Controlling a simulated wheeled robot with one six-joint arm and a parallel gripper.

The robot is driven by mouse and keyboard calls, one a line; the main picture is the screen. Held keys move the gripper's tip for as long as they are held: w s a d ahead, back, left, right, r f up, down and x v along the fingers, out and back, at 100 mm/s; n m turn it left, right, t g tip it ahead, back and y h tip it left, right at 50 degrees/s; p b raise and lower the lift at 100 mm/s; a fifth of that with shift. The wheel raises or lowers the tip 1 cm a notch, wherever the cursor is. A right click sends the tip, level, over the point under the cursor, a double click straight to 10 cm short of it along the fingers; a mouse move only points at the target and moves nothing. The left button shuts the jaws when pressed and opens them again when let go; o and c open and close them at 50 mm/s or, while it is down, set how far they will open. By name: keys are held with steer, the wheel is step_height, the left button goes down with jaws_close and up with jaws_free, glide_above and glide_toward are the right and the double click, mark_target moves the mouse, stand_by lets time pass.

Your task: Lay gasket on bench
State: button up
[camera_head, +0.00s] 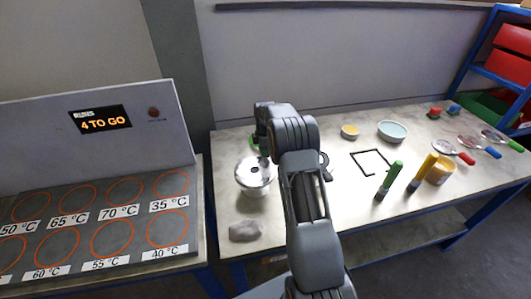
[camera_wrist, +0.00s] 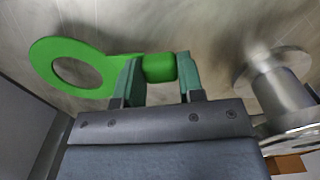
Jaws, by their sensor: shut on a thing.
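My gripper (camera_wrist: 158,75) is shut on the green grip block of the gasket. The gasket (camera_wrist: 98,86) is a flat green ring with a tab, and its ring extends to the left of my fingers in the wrist view. In the head view only a sliver of green (camera_head: 252,138) shows beside my arm, behind the metal vessel. The bench (camera_head: 325,126) has a pale metal top and lies beneath the gasket. I cannot tell whether the gasket touches it. A flanged metal vessel (camera_head: 257,172) stands left of my arm; flanged metal (camera_wrist: 275,85) shows at right in the wrist view.
A black square outline (camera_head: 372,161) marks the bench right of my arm. Green (camera_head: 389,180) and yellow (camera_head: 423,173) tools, a tan jar (camera_head: 439,170), bowls (camera_head: 392,131) and colour-handled discs (camera_head: 470,143) stand farther right. A grey lump (camera_head: 245,231) lies near the front. A heater panel (camera_head: 95,215) is at left.

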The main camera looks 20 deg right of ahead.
steer(key=shift+f, duration=0.95)
